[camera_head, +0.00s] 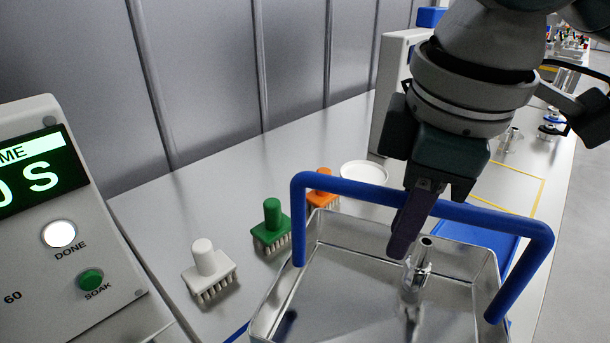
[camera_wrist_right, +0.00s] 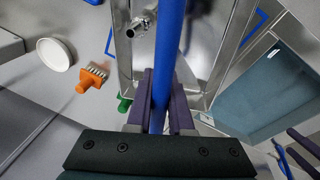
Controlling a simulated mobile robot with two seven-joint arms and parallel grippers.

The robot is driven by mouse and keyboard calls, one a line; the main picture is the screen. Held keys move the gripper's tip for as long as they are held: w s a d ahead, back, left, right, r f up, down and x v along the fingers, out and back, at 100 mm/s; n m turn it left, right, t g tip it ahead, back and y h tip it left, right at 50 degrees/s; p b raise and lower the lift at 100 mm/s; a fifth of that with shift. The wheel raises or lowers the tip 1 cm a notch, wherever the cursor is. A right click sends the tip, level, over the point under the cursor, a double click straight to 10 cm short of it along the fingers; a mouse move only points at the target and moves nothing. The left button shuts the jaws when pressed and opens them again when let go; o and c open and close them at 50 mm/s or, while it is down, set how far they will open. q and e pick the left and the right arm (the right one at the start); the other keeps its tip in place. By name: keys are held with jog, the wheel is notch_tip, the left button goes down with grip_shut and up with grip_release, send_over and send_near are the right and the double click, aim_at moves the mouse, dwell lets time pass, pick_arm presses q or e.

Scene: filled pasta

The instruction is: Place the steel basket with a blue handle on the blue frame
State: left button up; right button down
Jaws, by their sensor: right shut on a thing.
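The steel basket (camera_head: 290,290) is an open rectangular tray with a tall blue handle (camera_head: 345,188) arching over it. My right gripper (camera_head: 408,225) is shut on the top bar of that handle. In the right wrist view the blue handle (camera_wrist_right: 170,50) runs between the purple fingers (camera_wrist_right: 160,100). Parts of a blue frame (camera_head: 237,333) show on the counter beside the basket; the basket hides the rest. I cannot tell whether the basket touches the counter. Two purple bars (camera_wrist_right: 303,150) at the wrist view's lower right look like my left gripper's fingers.
A metal fitting (camera_head: 418,262) shows inside the basket. White (camera_head: 206,262), green (camera_head: 272,228) and orange (camera_head: 322,185) brushes stand on the left, with a white bowl (camera_head: 364,173) behind. A blue tray (camera_head: 478,238) lies beyond the basket. A timer box (camera_head: 60,220) stands at left.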

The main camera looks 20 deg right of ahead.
notch_tip(320, 180, down, 4)
jog(key=shift+f+b, duration=0.15)
jog(key=shift+b, duration=0.2)
jog(key=c, duration=0.8)
grip_release()
jog(key=shift+f, duration=0.1)
notch_tip(320, 180, up, 12)
jog(key=s+p, duration=0.2)
jog(key=s+a+f+m+t+y, duration=0.2)
jog(key=s+a+f+y, duration=0.2)
jog(key=a+f, duration=0.4)
jog(key=s+d+f+m+h, duration=0.1)
jog(key=s+d, duration=0.1)
jog(key=s+d+f+m+h, duration=0.1)
jog(key=s+d+f+m, duration=0.1)
jog(key=s+d+f+m+h, duration=0.1)
jog(key=s+d+f+m, duration=0.1)
jog(key=d, duration=0.1)
jog(key=shift+s, duration=0.4)
